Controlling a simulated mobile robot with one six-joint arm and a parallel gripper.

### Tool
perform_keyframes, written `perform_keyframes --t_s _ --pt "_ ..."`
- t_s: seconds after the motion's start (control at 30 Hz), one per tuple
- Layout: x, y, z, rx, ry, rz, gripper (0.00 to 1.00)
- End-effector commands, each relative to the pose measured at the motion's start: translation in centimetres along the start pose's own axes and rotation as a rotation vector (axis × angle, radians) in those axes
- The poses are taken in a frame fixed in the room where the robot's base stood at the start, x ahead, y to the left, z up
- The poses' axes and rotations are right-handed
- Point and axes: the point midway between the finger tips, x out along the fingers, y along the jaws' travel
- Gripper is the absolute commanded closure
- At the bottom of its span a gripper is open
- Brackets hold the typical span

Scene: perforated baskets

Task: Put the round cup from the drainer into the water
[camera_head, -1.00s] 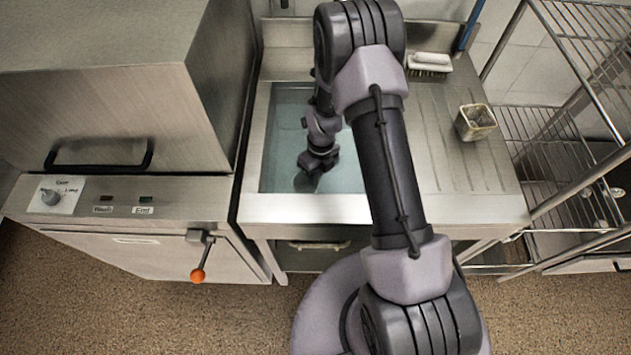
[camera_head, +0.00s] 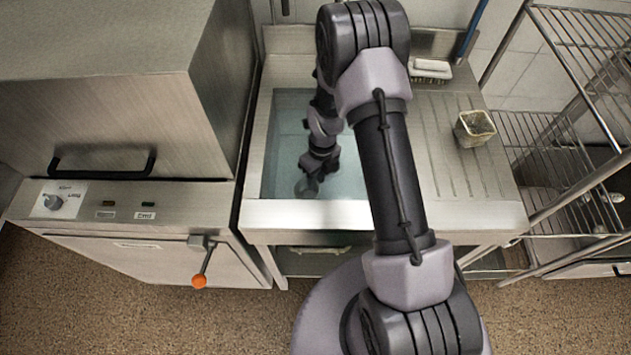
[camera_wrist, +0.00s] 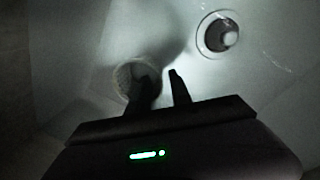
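A round, pale cup (camera_wrist: 122,80) is down in the water-filled sink (camera_head: 283,140), as the wrist view shows. My gripper (camera_wrist: 161,76) is at the cup, with its fingers apart. The left finger overlaps the cup's mouth and the right finger is outside, so the cup's right wall lies between them. I cannot tell whether the cup touches the sink floor. In the head view my gripper (camera_head: 309,186) is low in the front part of the sink, and the cup cannot be made out clearly there.
A square cup (camera_head: 474,129) stands on the ridged drainer (camera_head: 440,165) to the right. A white-topped brush (camera_head: 430,68) lies at the back. The sink drain (camera_wrist: 217,35) shows near the cup. A dishwasher (camera_head: 110,120) is left, a wire rack (camera_head: 570,130) right.

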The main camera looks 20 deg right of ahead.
Motion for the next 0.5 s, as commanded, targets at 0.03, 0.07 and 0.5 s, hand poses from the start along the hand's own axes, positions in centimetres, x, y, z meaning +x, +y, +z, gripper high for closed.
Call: perform_keyframes --t_s 0.03,0.07,0.5 --pt "-2.4 0.1 0.1 0.001 -0.002 -0.001 0.74" --pt "-3.3 0.0 0.1 0.0 -0.002 -0.002 0.74" --pt "-14.0 0.8 0.6 -0.168 -0.044 -0.024 0.74"
